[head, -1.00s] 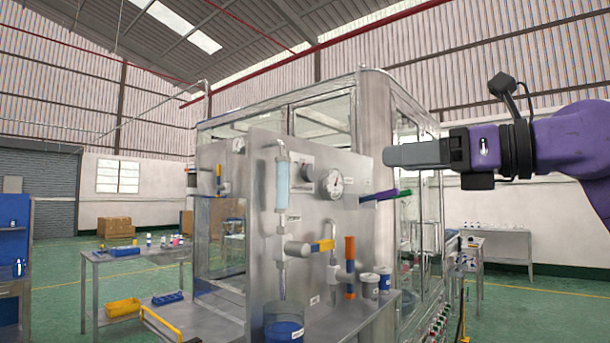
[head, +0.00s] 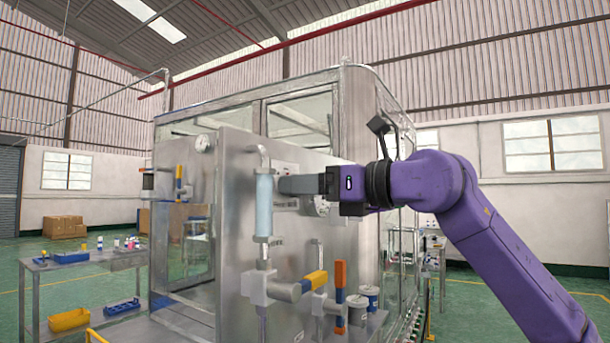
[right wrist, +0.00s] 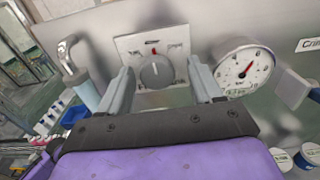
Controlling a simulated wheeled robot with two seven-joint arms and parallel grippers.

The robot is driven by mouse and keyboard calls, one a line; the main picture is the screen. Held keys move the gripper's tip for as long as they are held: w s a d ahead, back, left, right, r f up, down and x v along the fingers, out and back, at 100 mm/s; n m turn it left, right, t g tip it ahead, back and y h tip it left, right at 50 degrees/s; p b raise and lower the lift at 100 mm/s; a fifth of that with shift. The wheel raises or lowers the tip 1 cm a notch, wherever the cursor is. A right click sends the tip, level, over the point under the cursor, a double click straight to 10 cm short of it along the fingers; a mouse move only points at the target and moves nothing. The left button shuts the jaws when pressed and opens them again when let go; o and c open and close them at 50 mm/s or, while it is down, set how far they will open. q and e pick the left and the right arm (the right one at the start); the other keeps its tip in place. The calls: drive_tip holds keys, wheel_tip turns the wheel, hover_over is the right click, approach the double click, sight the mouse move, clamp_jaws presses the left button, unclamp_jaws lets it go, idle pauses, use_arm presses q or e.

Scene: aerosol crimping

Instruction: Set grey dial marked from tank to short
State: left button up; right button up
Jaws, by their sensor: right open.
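The grey dial (right wrist: 156,72) sits on a pale square plate (right wrist: 126,44) on the metal panel in the right wrist view. Its red mark points up, near a small label at the top; other labels on the plate are too small to read. My right gripper (right wrist: 160,82) is open, with one finger to each side of the dial. I cannot tell whether the fingers touch it. In the head view my right gripper (head: 282,185) reaches in from the right and hides most of the dial. My left gripper is not in view.
A round pressure gauge (right wrist: 244,67) is close to the right finger. A clear cylinder (head: 264,205) stands left of my gripper on the panel (head: 230,190). A side table (head: 85,263) is at left.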

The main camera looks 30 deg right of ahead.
drive_tip(key=shift+s+r, duration=0.15)
drive_tip(key=shift+s, duration=0.2)
drive_tip(key=shift+w, duration=0.15)
drive_tip(key=c, duration=1.1)
drive_tip(key=shift+o, duration=0.2)
drive_tip(key=m+b, duration=0.7)
drive_tip(key=m, duration=0.1)
drive_tip(key=shift+m, duration=0.6)
drive_tip(key=o, duration=1.1)
drive_tip(key=shift+w, duration=0.1)
drive_tip(key=shift+c, duration=0.2)
